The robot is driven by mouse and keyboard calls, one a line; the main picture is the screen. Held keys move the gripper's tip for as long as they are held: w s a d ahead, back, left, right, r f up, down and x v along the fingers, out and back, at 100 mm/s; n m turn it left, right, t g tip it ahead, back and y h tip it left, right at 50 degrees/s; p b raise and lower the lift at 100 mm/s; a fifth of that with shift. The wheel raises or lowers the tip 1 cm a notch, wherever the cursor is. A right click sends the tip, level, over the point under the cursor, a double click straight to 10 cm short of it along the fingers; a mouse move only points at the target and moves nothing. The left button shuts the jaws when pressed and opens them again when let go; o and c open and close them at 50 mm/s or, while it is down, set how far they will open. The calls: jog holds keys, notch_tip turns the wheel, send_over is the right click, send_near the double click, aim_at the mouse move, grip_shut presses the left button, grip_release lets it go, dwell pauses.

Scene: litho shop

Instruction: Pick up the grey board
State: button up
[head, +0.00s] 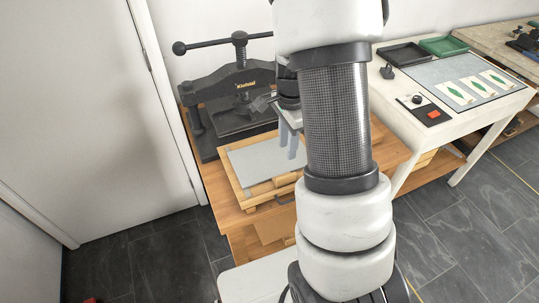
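The grey board (254,162) lies flat in a shallow light-wood tray (236,188) on the wooden bench, in the middle of the head view. My gripper (288,146) points down over the right part of the board, with its two blue-grey fingers apart and nothing seen between them. The fingertips appear close above the board; I cannot tell whether they touch it. My arm hides the right end of the tray and perhaps part of the board.
A black cast-iron press (228,92) stands on the bench behind the tray. At right, a white table (447,122) holds a black tray (404,54), a green tray (444,46), a control box (424,110) and cards on a grey mat. A white door is at left.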

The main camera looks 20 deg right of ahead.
aim_at(285, 176)
notch_tip(285, 176, down, 13)
jog(key=shift+a+f, duration=0.1)
jog(key=shift+f, duration=0.1)
grip_shut()
dwell(0.4)
